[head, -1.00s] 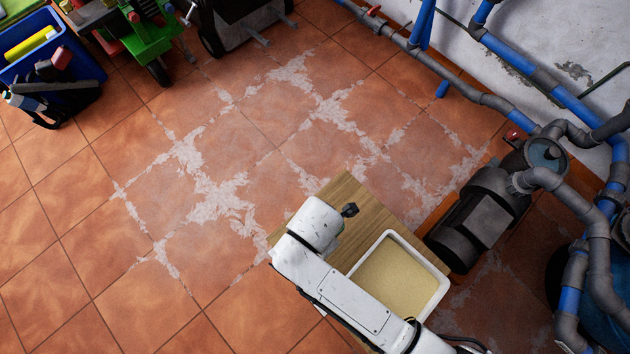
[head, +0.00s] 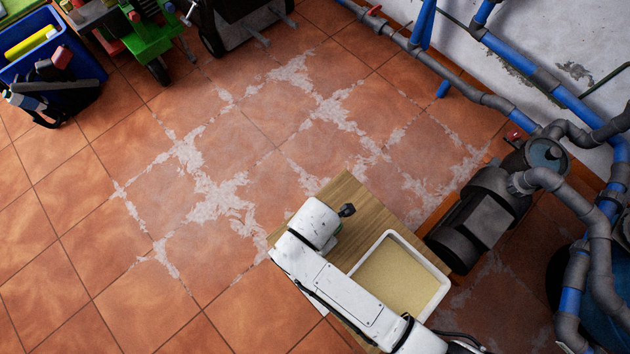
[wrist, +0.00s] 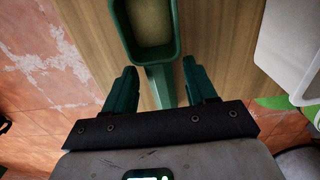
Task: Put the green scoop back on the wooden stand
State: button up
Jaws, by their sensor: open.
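A dark green scoop (wrist: 160,82) lies over a wooden top in the wrist view, its bowl at the upper edge and its handle pointing back toward me. The inside of the bowl looks tan. My gripper (wrist: 158,68) is open, with one teal finger on each side of the handle and a gap on both sides. In the head view my arm hides the scoop and the gripper fingers. The wooden top (head: 347,190) shows beyond my arm there. I cannot make out a separate wooden stand.
A white tray (head: 441,292) with tan fill sits on the wooden top, right of my arm; its edge shows in the wrist view (wrist: 285,50). A dark pump (head: 480,220) and pipes stand to the right. Tiled floor (head: 120,250) lies open to the left.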

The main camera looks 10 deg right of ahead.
jog(key=shift+f+b, duration=0.4)
jog(key=shift+b, duration=0.35)
notch_tip(320, 180, up, 11)
jog(key=p, duration=0.3)
jog(key=shift+s+d+r+p, duration=0.15)
jog(key=shift+d+p, duration=0.1)
jog(key=shift+p, duration=0.1)
